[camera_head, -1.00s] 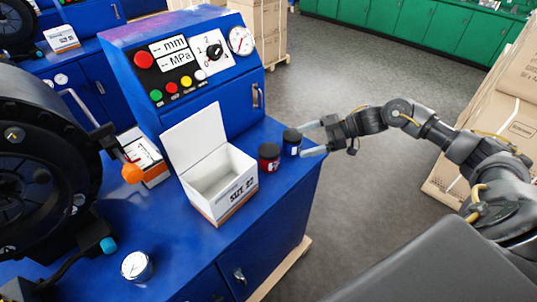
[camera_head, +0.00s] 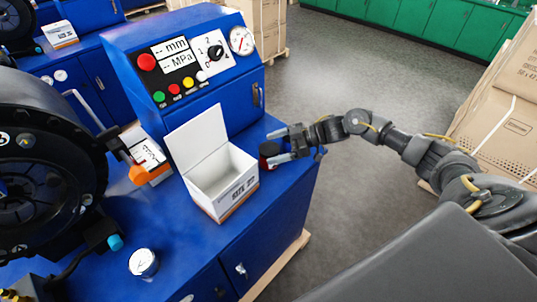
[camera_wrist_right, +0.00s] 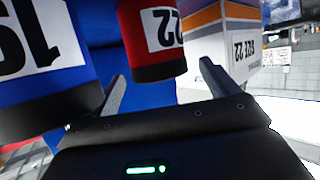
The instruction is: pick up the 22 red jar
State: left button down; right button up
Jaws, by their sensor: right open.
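The red jar (camera_head: 267,150) has a black lid and stands on the blue bench top, just right of the white box. In the right wrist view it appears upside down as a red jar (camera_wrist_right: 150,35) with a white label reading 22. My right gripper (camera_head: 274,148) is open, with its fingertips at the red jar, one on each side. In the right wrist view the open fingers (camera_wrist_right: 162,72) flank the jar's near end; contact cannot be told. A blue jar (camera_wrist_right: 40,60) labelled 19 stands close beside one finger. My left gripper is not in view.
The open white box (camera_head: 222,185) marked 22 stands left of the red jar. A blue control console (camera_head: 185,70) rises behind.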

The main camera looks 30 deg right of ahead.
jog(key=shift+d, duration=0.1)
jog(key=c, duration=1.5)
jog(key=shift+r, duration=0.1)
jog(key=shift+c, duration=0.2)
jog(key=shift+w, duration=0.1)
